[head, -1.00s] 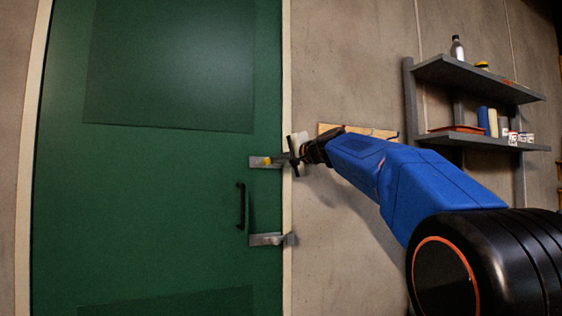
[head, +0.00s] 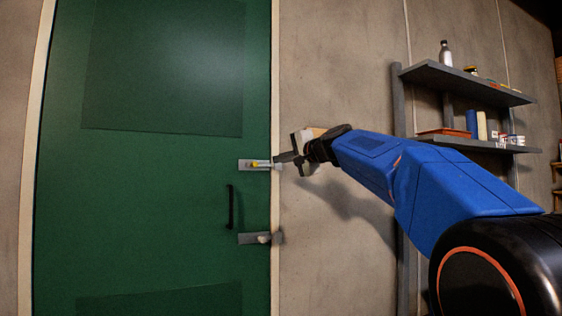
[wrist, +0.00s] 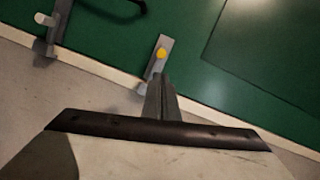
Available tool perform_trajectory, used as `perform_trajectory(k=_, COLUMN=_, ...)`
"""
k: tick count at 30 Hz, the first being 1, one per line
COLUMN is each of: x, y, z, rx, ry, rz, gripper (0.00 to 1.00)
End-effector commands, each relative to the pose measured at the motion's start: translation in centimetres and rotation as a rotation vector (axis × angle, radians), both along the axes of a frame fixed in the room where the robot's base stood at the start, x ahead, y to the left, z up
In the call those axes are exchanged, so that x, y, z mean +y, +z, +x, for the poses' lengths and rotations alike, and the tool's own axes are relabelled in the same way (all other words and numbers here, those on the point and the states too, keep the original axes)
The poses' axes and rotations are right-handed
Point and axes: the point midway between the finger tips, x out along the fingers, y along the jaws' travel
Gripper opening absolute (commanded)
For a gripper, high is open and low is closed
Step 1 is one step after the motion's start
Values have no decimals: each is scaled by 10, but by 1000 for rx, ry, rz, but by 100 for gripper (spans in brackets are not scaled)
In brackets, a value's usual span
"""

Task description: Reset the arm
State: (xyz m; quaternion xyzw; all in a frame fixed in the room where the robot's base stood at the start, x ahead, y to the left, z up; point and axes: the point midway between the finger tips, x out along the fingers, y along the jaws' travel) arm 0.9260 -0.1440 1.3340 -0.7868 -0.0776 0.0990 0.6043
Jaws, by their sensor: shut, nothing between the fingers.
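My gripper (head: 281,158) is shut and empty at the right edge of the green door (head: 150,200). Its fingers also show in the wrist view (wrist: 160,85), close to the upper latch plate with a yellow knob. In the head view the upper latch (head: 256,165) sits on the door's right edge, just left of my fingertips. I cannot tell whether the fingers touch it. The lower latch (head: 258,238) and a black door handle (head: 230,207) are below it.
A grey two-tier shelf (head: 465,82) with bottles, books and small boxes stands on the right of the concrete wall (head: 335,70). The wall below my arm is bare. The door looks closed.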

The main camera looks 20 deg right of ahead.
Motion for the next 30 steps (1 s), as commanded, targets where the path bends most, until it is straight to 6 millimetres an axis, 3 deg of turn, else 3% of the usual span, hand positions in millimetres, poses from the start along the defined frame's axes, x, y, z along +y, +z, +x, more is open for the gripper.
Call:
perform_trajectory(k=17, x=1, y=-1, z=-2, rx=1, ry=1, rz=0, gripper=0)
perform_trajectory(k=20, x=7, y=-11, z=-7, rx=18, ry=8, rz=-21, gripper=0)
perform_trajectory(k=23, x=23, y=-38, z=-24, rx=63, ry=27, rz=-83, gripper=0)
perform_trajectory(k=30, x=68, y=-153, z=-98, rx=235, ry=117, rz=-327, gripper=0)
